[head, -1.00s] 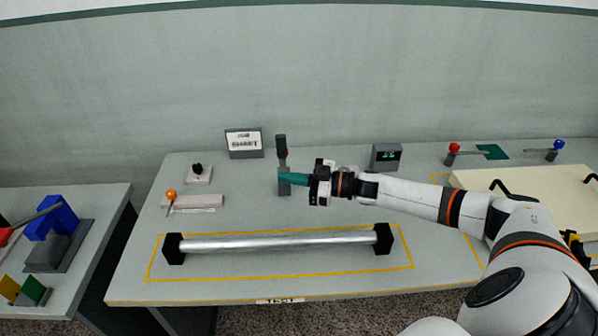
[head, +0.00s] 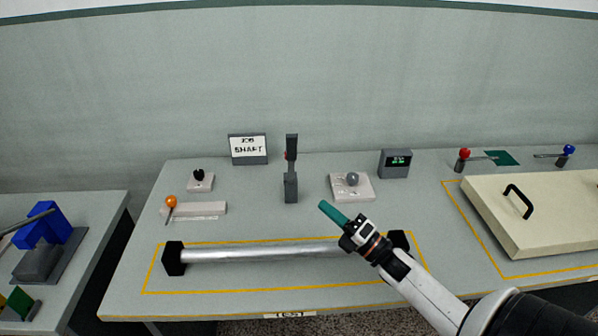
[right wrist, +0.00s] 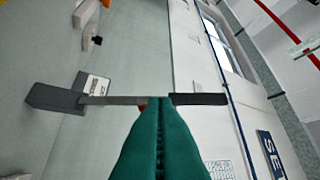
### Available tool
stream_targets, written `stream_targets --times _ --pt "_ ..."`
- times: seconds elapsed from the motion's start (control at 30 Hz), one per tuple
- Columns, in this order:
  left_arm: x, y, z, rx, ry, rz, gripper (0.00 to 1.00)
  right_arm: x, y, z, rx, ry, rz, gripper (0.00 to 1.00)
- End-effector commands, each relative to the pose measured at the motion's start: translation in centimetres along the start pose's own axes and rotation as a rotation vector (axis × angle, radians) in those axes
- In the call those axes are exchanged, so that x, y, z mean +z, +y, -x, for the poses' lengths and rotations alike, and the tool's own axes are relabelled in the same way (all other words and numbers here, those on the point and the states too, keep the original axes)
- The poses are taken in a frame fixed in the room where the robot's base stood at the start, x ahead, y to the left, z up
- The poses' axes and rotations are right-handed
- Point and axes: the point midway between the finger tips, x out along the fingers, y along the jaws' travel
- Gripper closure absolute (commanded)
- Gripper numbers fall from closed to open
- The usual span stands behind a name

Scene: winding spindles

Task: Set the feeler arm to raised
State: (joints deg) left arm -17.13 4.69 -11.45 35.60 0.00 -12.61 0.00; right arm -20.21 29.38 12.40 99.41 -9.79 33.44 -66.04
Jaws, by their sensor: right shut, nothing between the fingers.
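A grey post with a thin upright lever and a dark grip (head: 291,165) stands at the back middle of the table; I take it to be the feeler arm, but no label shows this. Its grip points straight up. A small red spot shows beside it. In the right wrist view its grey base (right wrist: 57,97), thin bar and dark grip (right wrist: 198,99) lie across the picture, partly behind my fingertips. My right gripper (head: 332,213), with teal fingers, is shut and empty, in front and to the right of the post, apart from it. My left gripper is not in view.
A metal shaft (head: 270,252) lies in black end blocks at the front. An orange-knobbed lever (head: 170,203), a black knob (head: 199,175), a grey ball on a plate (head: 352,180) and a green display (head: 396,163) stand around. A cream panel (head: 535,210) lies right.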

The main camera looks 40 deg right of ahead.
Motion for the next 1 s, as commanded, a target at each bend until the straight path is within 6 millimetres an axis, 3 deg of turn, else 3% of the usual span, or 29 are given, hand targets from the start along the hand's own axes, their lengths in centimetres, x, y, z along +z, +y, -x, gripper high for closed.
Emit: stream_targets --times 0.43,0.7,1.0 --pt "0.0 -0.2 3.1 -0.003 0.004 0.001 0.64 -0.1 -0.5 -9.4 -0.004 -0.002 -0.002 1.00" --pt "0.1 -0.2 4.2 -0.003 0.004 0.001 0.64 -2.6 -0.2 -11.5 -0.001 -0.002 -0.002 1.00" --pt "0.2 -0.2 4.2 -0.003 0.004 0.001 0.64 -2.8 -0.1 -11.7 -0.001 -0.003 -0.004 1.00"
